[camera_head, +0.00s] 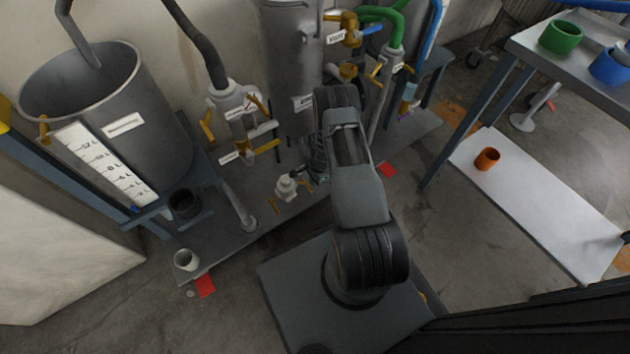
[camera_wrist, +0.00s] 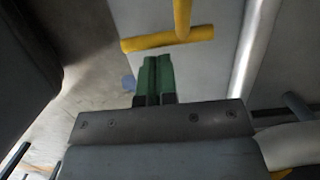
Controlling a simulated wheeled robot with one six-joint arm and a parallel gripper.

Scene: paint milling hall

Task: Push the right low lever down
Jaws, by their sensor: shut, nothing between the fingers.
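In the wrist view, my gripper (camera_wrist: 157,68) has its two green fingers pressed together, with nothing between them. A yellow T-shaped lever (camera_wrist: 168,40) lies just beyond the fingertips. I cannot tell whether they touch it. In the head view, my arm covers most of my gripper and the area around it. Yellow levers show there on the left valve group (camera_head: 240,128) and on the right pipework by the green hose (camera_head: 375,73). I cannot tell which of them is the lever in the wrist view.
A large grey tank (camera_head: 160,140) with a litre scale stands at the left. A grey cylinder (camera_head: 292,60) stands behind my arm. A small white valve (camera_head: 286,187) sits low on the platform. A table with a green pot (camera_head: 560,38) and a blue pot (camera_head: 609,66) is at the right.

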